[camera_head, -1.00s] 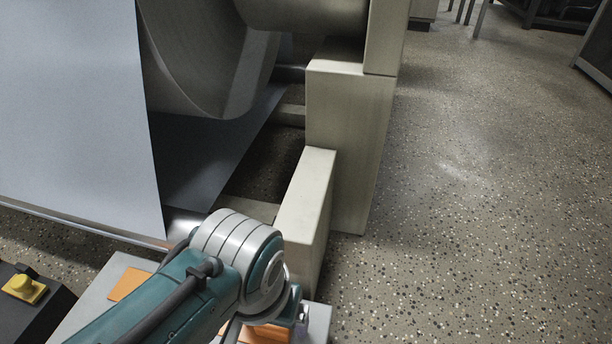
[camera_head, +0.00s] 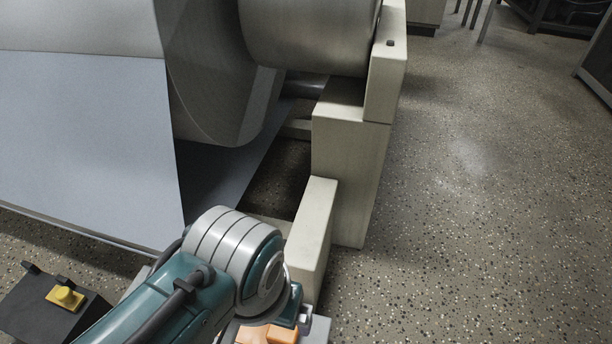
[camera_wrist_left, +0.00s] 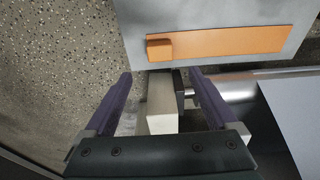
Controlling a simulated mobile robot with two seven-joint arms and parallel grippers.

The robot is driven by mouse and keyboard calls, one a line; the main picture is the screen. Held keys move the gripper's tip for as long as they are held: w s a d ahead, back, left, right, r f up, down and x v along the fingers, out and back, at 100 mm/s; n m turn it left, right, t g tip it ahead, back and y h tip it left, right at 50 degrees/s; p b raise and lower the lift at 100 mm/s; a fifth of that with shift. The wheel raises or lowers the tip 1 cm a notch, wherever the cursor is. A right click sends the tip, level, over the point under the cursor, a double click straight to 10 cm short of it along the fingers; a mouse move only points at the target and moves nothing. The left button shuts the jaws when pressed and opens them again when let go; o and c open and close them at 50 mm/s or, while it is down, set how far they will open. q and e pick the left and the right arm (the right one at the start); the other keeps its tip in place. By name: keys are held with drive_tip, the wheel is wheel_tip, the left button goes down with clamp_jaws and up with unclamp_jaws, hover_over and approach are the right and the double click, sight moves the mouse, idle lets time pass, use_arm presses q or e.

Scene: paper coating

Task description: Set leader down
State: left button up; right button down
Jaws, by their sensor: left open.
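An orange strip with a small raised block at one end (camera_wrist_left: 225,42), which looks like the leader, lies on a pale grey flat top (camera_wrist_left: 215,12) in the left wrist view. Part of its orange also shows at the bottom of the head view (camera_head: 264,334), mostly behind my left arm. My left gripper (camera_wrist_left: 161,76) is open, with its two dark purple fingers apart. The raised block sits just beyond the fingertips, and nothing is held. In the head view the fingers are hidden under my wrist. My right gripper is in neither view.
A large roller (camera_head: 310,35) and a wide pale web sheet (camera_head: 80,140) stand at the left. Cream machine blocks (camera_head: 345,170) rise close beside my left wrist. The speckled floor (camera_head: 470,220) at right is clear.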

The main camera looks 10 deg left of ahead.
use_arm(q)
drive_tip(key=shift+s+r+p, duration=0.1)
drive_tip(key=shift+r+p, duration=0.2)
drive_tip(key=shift+r, duration=0.45)
drive_tip(key=s+a+r+t, duration=0.1)
drive_tip(key=s+a+r, duration=0.3)
drive_tip(key=r, duration=0.3)
drive_tip(key=s+a+r+m, duration=0.1)
drive_tip(key=s+a+r, duration=0.4)
drive_tip(key=s+r, duration=0.2)
drive_tip(key=shift+a+r+m+t, duration=0.15)
drive_tip(key=shift+r+m+t, duration=0.15)
drive_tip(key=shift+r+t, duration=0.1)
drive_tip(key=shift+s, duration=0.1)
